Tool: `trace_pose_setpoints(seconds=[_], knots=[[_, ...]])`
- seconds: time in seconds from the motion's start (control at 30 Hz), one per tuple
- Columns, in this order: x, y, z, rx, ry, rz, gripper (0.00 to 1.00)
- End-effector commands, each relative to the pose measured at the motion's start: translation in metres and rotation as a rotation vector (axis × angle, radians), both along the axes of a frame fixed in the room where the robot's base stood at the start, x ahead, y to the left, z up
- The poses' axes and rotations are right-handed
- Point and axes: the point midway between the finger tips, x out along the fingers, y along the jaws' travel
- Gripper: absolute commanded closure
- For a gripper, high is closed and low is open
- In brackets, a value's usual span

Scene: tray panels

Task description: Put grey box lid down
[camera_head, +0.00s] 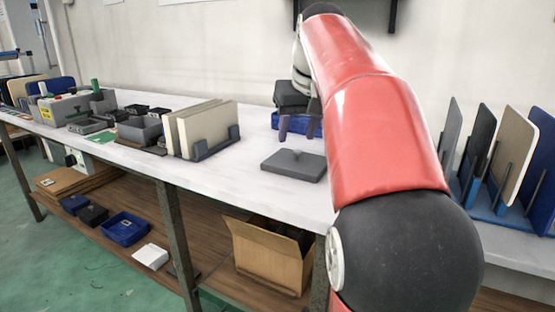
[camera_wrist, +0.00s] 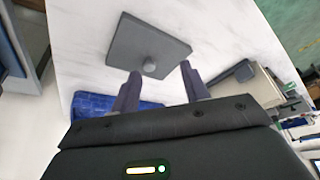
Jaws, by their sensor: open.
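The grey box lid (camera_head: 294,165) is a flat dark grey plate with a small round knob on top. It lies on the white table near the front edge, and it also shows in the wrist view (camera_wrist: 138,48), knob toward me. My gripper (camera_head: 299,136) is above the table, just behind the lid in the head view. In the wrist view its two fingers (camera_wrist: 160,82) are spread apart, with the knob close beyond and between their tips. Nothing shows between the fingers, and they look apart from the lid. My red arm hides the table to the right of the lid.
A blue tray (camera_head: 311,126) stands behind my gripper. Upright cream panels in a grey holder (camera_head: 217,148) stand left of the lid. A grey open box (camera_head: 140,130) is further left. A rack of upright panels (camera_head: 501,160) stands at right. Bare white table surrounds the lid.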

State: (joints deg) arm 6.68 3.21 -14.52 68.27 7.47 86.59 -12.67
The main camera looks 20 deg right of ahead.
Motion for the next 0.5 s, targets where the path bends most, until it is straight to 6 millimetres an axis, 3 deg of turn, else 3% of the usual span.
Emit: trace_pose_setpoints(seconds=[0.2, 0.5], knots=[[0.019, -0.013, 0.004, -0.021, 0.012, -0.002, 0.55], [0.03, -0.016, -0.022, -0.023, 0.013, -0.001, 0.55]])
